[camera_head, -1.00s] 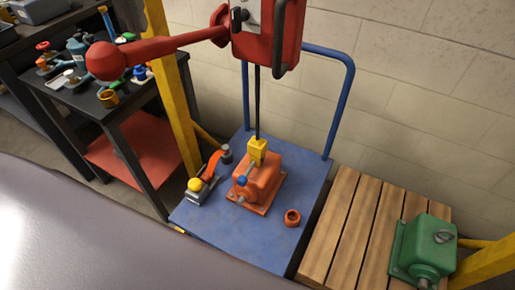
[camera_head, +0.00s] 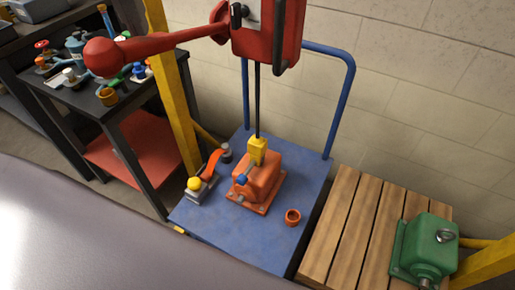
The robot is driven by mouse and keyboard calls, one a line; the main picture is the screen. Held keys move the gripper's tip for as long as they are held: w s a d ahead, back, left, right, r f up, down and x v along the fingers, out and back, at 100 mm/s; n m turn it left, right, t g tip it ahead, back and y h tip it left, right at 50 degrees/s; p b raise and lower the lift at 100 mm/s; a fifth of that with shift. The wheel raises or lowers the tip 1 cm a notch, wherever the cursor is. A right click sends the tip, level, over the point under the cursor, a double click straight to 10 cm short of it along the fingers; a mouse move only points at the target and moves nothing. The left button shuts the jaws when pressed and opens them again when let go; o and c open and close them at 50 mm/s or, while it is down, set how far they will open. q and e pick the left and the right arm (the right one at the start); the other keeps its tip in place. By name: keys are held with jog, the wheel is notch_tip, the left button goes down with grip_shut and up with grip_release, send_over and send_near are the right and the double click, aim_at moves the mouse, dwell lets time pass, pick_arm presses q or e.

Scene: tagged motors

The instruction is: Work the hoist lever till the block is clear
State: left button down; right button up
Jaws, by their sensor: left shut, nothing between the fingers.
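The red hoist (camera_head: 268,30) is at the top centre, its upper part cut off. Its red lever (camera_head: 170,43) reaches left and ends in a round red knob (camera_head: 103,57). A dark line (camera_head: 257,100) runs from the hoist down to a yellow hook block (camera_head: 257,149). The hook block meets the top of an orange motor block (camera_head: 263,178) on the blue platform (camera_head: 240,250). No gap shows under the motor; I cannot tell whether it bears on the platform. I see no fingers of either gripper, and nothing touches the lever.
An orange ring (camera_head: 293,217) and a strap ratchet with a yellow knob (camera_head: 195,184) lie on the platform. A wooden pallet (camera_head: 345,225) with a green motor (camera_head: 428,248) stands right. A cluttered dark table (camera_head: 120,105) and yellow post (camera_head: 178,110) stand left. A block wall is behind.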

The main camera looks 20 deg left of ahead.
aim_at(142, 60)
pick_arm(q)
jog(key=shift+f, duration=0.5)
jog(key=shift+s+f+b, duration=0.15)
jog(key=shift+f+b, duration=0.6)
jog(key=shift+f, duration=0.15)
jog(key=shift+s+f+b, duration=0.2)
jog(key=shift+f+b, duration=0.5)
jog(key=shift+f, duration=0.25)
jog(key=shift+s+f+b, duration=0.15)
jog(key=shift+f+b, duration=0.6)
jog(key=shift+f, duration=0.25)
jog(key=shift+w+f+b, duration=0.1)
jog(key=shift+f+b, duration=1.9)
jog(key=shift+f, duration=0.75)
